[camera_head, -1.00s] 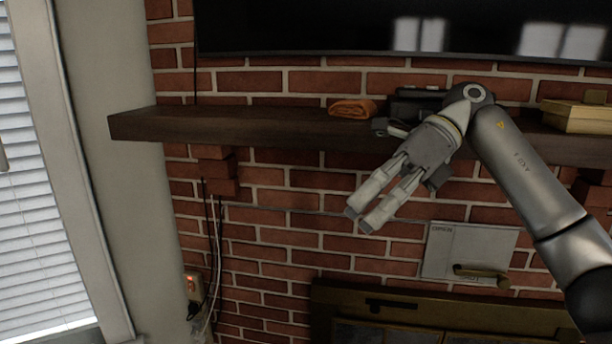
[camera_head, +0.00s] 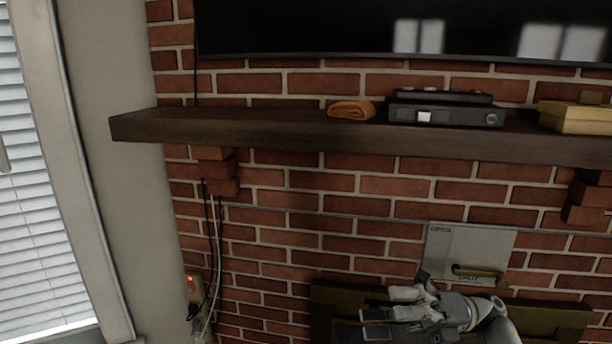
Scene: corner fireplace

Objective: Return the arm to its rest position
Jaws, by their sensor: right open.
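My right gripper (camera_head: 375,324) is low in the head view, at the bottom right of centre. Its fingers point left and are apart, with nothing between them. It shows in front of the fireplace's dark brass-coloured frame (camera_head: 334,296), below the shelf. Part of my right arm shows at the bottom edge; the rest is out of the picture. My left gripper is not in view.
A dark wooden mantel shelf (camera_head: 250,130) crosses the brick wall. On it are an orange folded cloth (camera_head: 351,110), a black box-like device (camera_head: 446,112) and a yellowish box (camera_head: 575,117). A metal plate with a handle (camera_head: 470,250) is just above my gripper.

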